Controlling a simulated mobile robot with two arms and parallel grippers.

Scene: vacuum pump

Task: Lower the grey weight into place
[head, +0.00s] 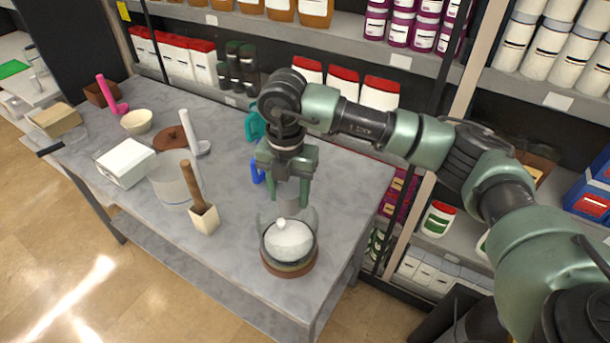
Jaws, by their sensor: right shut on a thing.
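My right gripper (291,201) points straight down over the front right part of the grey table. It is shut on a small grey weight (291,208), which is partly hidden between the fingers. Just below and in front is a round glass vessel (312,238) with a white domed piece (287,241) with a small knob inside it. The vessel rests on a brown round base (286,268). I cannot tell whether the weight touches the vessel's far rim. My left gripper is not in view.
On the grey table (235,265), a mallet (203,216) stands left of the vessel. Further left are a clear container (168,180), a white box (126,162) and a beige bowl (137,121). A blue object (257,170) is behind the gripper. Stocked shelves line the back.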

